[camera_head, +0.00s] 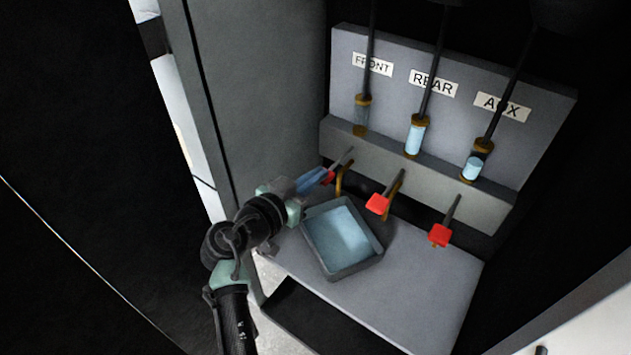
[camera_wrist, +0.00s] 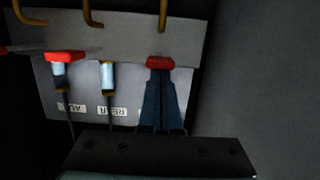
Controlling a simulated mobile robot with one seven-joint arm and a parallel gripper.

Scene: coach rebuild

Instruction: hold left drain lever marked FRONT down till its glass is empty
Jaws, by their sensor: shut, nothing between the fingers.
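The FRONT lever's red knob (camera_head: 328,178) is at my gripper's tips, low on the left of the panel. My gripper (camera_head: 318,181) is shut with nothing between its fingers. In the wrist view, which is upside down, my gripper's blue fingers (camera_wrist: 161,82) end at the red knob (camera_wrist: 160,62) and seem to touch it. I cannot tell how far down the lever is. The FRONT glass (camera_head: 361,114) looks clear grey with no blue liquid visible; it is hidden behind my fingers in the wrist view.
The REAR glass (camera_head: 415,135) holds light-blue liquid, and the AUX glass (camera_head: 474,165) is partly filled. Their red levers (camera_head: 378,204) and (camera_head: 440,236) stand to the right. An open tray (camera_head: 345,270) with blue inside sits below. A grey wall (camera_head: 255,90) is close on the left.

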